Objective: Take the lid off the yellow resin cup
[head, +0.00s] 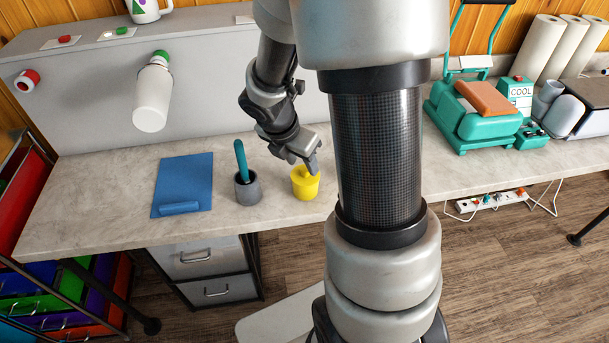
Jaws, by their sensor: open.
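The yellow resin cup (305,187) stands upright on the pale worktop, near its front edge. Its yellow lid (306,173) appears to be on top, with a knob partly hidden by my gripper. My gripper (313,168) is open and points down at the top of the cup, with its fingertips at the lid. I cannot tell whether the fingers touch the lid or surround its knob.
A grey cup (248,190) holding a teal tool (241,160) stands just left of the yellow cup. A white bottle (152,97) is at the back panel. A teal press (474,115) stands at the right.

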